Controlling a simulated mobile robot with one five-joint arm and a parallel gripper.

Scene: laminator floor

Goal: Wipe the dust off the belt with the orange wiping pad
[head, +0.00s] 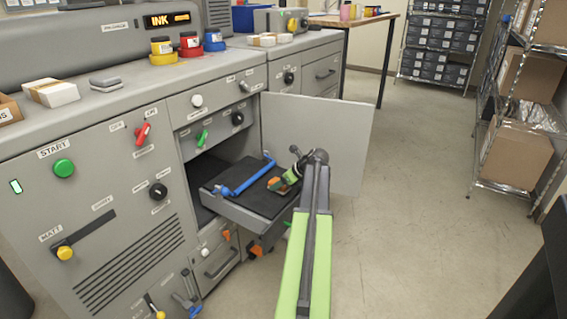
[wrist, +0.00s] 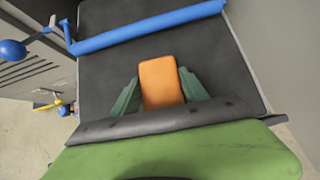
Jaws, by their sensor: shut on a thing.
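The belt (head: 243,203) is a black surface on the pulled-out tray of the grey machine. It also fills most of the wrist view (wrist: 215,60). Dust on it is hard to make out in either view. My gripper (head: 283,183) is over the belt's right part in the head view. Its dark green fingers (wrist: 160,88) are shut on the orange wiping pad (wrist: 160,75), one on each side. The pad also shows in the head view (head: 275,184), at or just above the belt; contact cannot be told. My gripper hides the belt's near part in the wrist view.
A blue bar (wrist: 150,27) with a crank lies across the belt beyond the pad. An open grey door (head: 320,140) stands behind the tray. The machine front (head: 90,230) has several knobs and levers. The floor (head: 410,200) to the right is clear.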

